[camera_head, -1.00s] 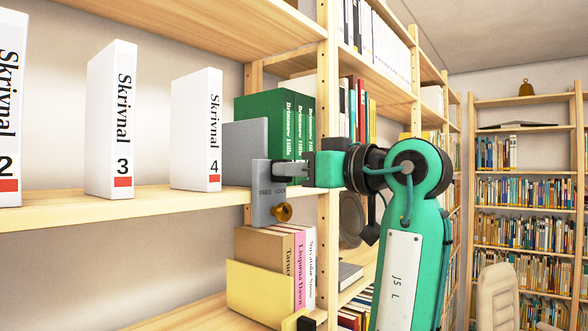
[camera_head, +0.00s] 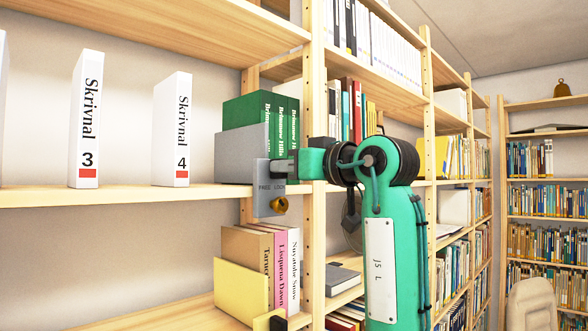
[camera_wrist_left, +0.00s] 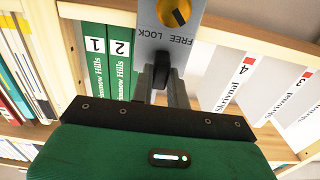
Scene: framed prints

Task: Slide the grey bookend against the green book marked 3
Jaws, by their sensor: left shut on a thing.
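The grey bookend (camera_head: 240,155) stands upright on the shelf, left of the green books (camera_head: 262,110) titled Brimnow Hills. It overlaps the books in the head view; I cannot tell whether it touches them. Its front plate (camera_head: 268,200) reads FREE and LOCK and carries a brass knob (camera_head: 279,205). My left gripper (camera_head: 282,168) is shut on the bookend's front part; the wrist view shows its fingers (camera_wrist_left: 163,92) at the plate (camera_wrist_left: 172,40). Green books marked 1 (camera_wrist_left: 96,62) and 2 (camera_wrist_left: 119,62) show there. The number 3 is hidden. My right gripper is out of view.
White binders 3 (camera_head: 86,120) and 4 (camera_head: 172,128) stand left of the bookend, with bare shelf (camera_head: 120,194) in front. A shelf post (camera_head: 315,230) stands just right of the green books.

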